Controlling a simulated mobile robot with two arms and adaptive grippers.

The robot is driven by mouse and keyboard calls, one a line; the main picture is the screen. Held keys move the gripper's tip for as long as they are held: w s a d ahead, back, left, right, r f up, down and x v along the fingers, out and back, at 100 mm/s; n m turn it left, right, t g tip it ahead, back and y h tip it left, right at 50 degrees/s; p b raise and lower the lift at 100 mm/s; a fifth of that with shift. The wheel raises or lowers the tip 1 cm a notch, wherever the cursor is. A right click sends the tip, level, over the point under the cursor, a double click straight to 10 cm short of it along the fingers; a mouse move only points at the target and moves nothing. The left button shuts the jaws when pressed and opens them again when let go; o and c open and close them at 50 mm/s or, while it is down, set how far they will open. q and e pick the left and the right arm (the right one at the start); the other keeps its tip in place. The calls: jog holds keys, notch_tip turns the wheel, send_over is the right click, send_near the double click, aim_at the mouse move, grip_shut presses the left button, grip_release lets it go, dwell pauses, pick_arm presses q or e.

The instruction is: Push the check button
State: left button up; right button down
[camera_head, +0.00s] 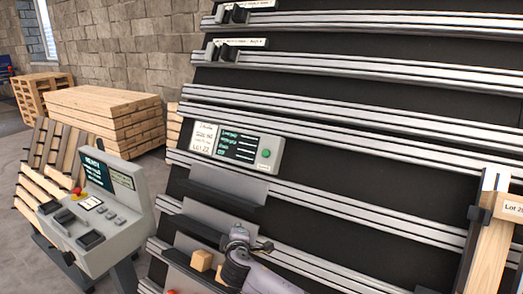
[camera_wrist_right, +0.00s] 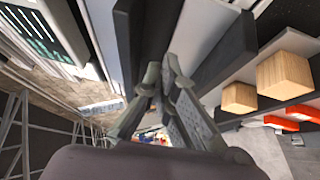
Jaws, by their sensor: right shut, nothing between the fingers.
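A round green button (camera_head: 266,153) sits at the right end of a small white panel (camera_head: 215,149) with a dark green screen, mounted on the sloping rack. Any label on the button is too small to read. The panel's dark screen seems to show at the upper left of the right wrist view (camera_wrist_right: 38,28); the button does not show clearly there. My right gripper (camera_head: 238,232) is below the panel and the button, in front of the lower rack, apart from both. Its fingers (camera_wrist_right: 165,85) are shut with nothing between them. My left gripper is out of view.
Grey plates (camera_head: 228,182) stand on the rack between the panel and my right gripper. Wooden blocks (camera_head: 201,260) lie beside the gripper. A grey console (camera_head: 100,220) with a screen and a red knob stands at left. A wooden frame (camera_head: 490,240) is at right.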

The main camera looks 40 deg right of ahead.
aim_at(266, 153)
jog(key=w+d+r+t+h+p, duration=0.1)
jog(key=d+r+h, duration=0.1)
jog(key=r, duration=1)
jog(key=w+d+r+t+h, duration=0.1)
jog(key=d+r+h, duration=0.2)
jog(key=r, duration=0.9)
jog(key=shift+w+r+p, duration=0.15)
jog(key=shift+w+p, duration=0.2)
jog(key=shift+p, duration=0.05)
jog(key=shift+d, duration=0.15)
jog(key=w+d+f+b, duration=0.2)
jog(key=d+f+b, duration=0.2)
jog(key=d, duration=0.3)
jog(key=shift+d+b, duration=0.2)
jog(key=shift+b, duration=0.2)
jog(key=shift+w, duration=0.1)
jog(key=shift+d+f, duration=0.1)
jog(key=shift+f, duration=0.1)
jog(key=shift+w+d+b, duration=0.1)
jog(key=shift+d+b, duration=0.15)
jog(key=shift+b, duration=0.1)
